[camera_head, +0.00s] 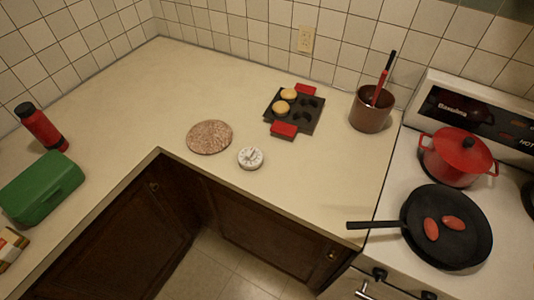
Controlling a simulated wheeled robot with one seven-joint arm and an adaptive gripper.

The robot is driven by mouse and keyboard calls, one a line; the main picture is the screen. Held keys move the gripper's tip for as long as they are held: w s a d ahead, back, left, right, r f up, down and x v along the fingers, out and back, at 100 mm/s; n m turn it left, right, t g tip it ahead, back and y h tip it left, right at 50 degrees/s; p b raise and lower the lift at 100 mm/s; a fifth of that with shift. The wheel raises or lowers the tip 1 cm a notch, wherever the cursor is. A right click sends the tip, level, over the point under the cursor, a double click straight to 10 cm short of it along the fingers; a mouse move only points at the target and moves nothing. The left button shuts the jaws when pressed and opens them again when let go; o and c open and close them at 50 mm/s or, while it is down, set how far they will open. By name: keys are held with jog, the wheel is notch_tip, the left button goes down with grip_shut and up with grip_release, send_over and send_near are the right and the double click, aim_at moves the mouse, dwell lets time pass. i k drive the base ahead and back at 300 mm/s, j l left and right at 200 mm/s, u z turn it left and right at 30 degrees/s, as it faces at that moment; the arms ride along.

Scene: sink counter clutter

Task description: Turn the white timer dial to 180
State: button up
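The white timer dial (250,157) sits on the beige counter near its front edge, just right of the inner corner. It is small and round, with a raised knob on top and faint markings around it. The markings are too small to read, so I cannot tell its setting. Nothing touches it. My gripper does not show in the head view.
A round speckled trivet (209,137) lies left of the timer. A dark muffin tin (295,112) with red handles is behind it. A brown crock (371,108) stands right. A black pan (447,227) and red pot (457,157) sit on the stove.

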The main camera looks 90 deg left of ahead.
aim_at(250, 155)
jog(key=u, duration=3.25)
